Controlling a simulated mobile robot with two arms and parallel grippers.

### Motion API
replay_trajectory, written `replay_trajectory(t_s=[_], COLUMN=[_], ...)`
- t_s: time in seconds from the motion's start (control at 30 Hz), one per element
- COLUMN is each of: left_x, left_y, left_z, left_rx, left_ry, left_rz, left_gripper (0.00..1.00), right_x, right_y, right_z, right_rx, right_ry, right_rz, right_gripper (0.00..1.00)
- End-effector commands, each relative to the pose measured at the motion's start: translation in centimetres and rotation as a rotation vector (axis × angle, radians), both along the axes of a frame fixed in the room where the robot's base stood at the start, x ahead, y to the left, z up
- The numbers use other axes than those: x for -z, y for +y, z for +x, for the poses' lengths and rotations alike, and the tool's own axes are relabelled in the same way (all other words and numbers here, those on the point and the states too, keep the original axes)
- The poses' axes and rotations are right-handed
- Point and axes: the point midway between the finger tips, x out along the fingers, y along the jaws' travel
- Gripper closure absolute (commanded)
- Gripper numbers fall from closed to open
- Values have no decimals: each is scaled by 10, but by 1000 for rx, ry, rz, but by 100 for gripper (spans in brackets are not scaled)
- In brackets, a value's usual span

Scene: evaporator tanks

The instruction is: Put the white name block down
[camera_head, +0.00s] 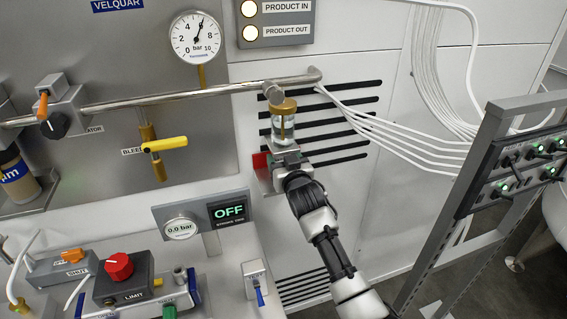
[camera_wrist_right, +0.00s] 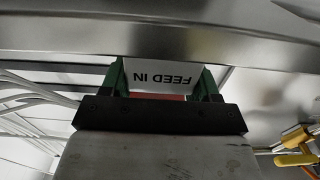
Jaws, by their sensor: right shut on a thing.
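The white name block (camera_wrist_right: 162,79) shows in the right wrist view, with the words FEED IN upside down in the picture. It sits between the two green fingers of my right gripper (camera_wrist_right: 161,80), which is shut on it. In the head view my right gripper (camera_head: 281,152) is at the slotted wall panel, just below a glass sight tube with a brass cap (camera_head: 283,122). I cannot make out the block there. A red piece (camera_head: 261,161) shows beside the gripper, and red also shows just below the block in the wrist view. My left gripper is not in view.
A metal pipe (camera_head: 225,90) runs above the gripper. White cables (camera_head: 400,138) hang to its right, near a grey rack with lit switches (camera_head: 520,160). Below left are an OFF display (camera_head: 229,211), a gauge and a bench with a red knob (camera_head: 119,266).

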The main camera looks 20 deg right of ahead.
Motion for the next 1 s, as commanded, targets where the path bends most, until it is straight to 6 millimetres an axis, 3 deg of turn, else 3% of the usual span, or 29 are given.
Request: replay_trajectory(t_s=[0.13, 0.5, 0.53, 0.7, 1.0], left_x=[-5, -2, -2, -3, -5], left_y=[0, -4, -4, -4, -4], left_z=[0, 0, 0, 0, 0], left_rx=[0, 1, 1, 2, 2], left_ry=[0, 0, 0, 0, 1], left_rz=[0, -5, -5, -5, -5], left_gripper=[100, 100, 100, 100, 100], right_x=[14, 19, 19, 18, 15], right_y=[1, 0, 0, 0, 0], right_z=[0, 0, 0, 0, 0], right_rx=[-1, 0, 0, 0, 0], right_ry=[2, 0, 0, 0, -1], right_rz=[1, 1, 1, 1, 0], right_gripper=[63, 63, 37, 13, 13])
